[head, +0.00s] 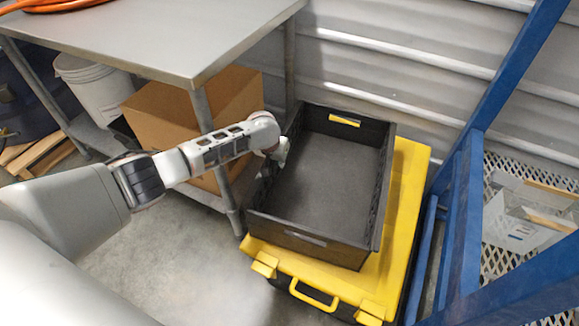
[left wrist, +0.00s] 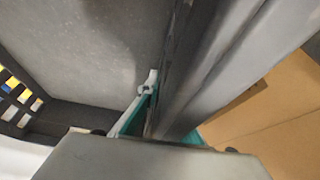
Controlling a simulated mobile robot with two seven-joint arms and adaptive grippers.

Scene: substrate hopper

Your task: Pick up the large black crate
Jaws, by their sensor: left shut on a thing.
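The large black crate (head: 325,170) is empty and open at the top. It sits on a yellow-lidded case (head: 400,190) in the middle of the head view. My left gripper (head: 277,158) is at the crate's left wall, shut on that wall. In the left wrist view the gripper fingers (left wrist: 165,110) straddle the crate's wall, with the crate's grey floor (left wrist: 90,50) on the left side. The fingertips are partly hidden in the head view. My right gripper does not show.
A steel table (head: 170,35) stands close on the left, one leg right beside the crate. A cardboard box (head: 165,115) and a white bucket (head: 92,85) are under it. A blue frame (head: 465,200) with a mesh shelf (head: 500,260) stands on the right. A corrugated wall is behind.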

